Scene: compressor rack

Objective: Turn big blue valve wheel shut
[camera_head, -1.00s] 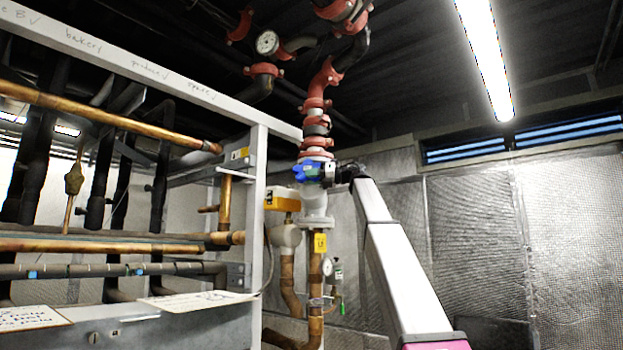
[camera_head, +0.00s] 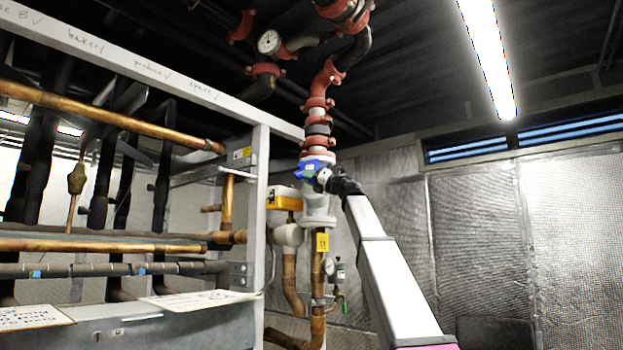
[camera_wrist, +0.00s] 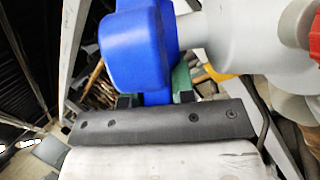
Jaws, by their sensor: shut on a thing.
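The big blue valve wheel (camera_head: 309,169) sits on the pale grey valve body of the upright pipe in the head view. In the wrist view the blue wheel (camera_wrist: 140,48) fills the upper middle, and its lower edge lies between my fingers. The grey valve body (camera_wrist: 232,35) shows right of the wheel in the wrist view.
A yellow box (camera_head: 284,198) is left of the valve. A yellow tag (camera_head: 322,242) and a small gauge (camera_head: 329,266) are below. Red-clamped pipe (camera_head: 318,105) rises above. A white frame post (camera_head: 260,235) stands left. Open space lies right, before the silvery wall (camera_head: 470,220).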

